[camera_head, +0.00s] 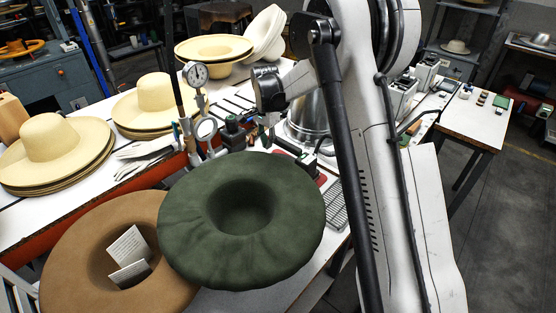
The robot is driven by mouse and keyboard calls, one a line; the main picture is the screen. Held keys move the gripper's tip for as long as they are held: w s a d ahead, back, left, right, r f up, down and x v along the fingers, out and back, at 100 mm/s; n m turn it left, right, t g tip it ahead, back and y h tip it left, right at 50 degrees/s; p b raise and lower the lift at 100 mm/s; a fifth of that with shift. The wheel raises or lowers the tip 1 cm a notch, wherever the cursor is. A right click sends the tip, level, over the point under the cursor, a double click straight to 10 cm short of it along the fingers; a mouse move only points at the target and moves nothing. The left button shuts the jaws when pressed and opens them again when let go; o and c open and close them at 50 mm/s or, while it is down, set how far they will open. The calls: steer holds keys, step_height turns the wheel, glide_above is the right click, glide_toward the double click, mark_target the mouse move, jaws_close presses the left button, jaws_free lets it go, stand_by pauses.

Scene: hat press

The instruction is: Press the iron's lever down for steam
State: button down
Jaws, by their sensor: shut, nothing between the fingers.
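My gripper (267,140) hangs down from my wrist in the middle of the head view, behind the green hat. It is shut with nothing in it. Right beside it on the left stands steam fitting hardware with an upper dial gauge (197,74), a lower gauge (206,128) and a dark valve-like part (233,131). I cannot clearly make out the iron or its lever among these small parts. I cannot tell whether my fingertips touch anything. A shiny metal vessel (308,128) stands just right of my gripper, partly behind my arm.
A dark green felt hat (240,270) and a brown hat (75,265) holding paper cards fill the front. Stacked straw hats (55,145) stand on the left of the white table. My arm crosses the right half. A side table (480,120) carries small items.

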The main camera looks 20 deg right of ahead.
steer(key=shift+r+p, duration=0.6)
steer(key=shift+r, duration=1.35)
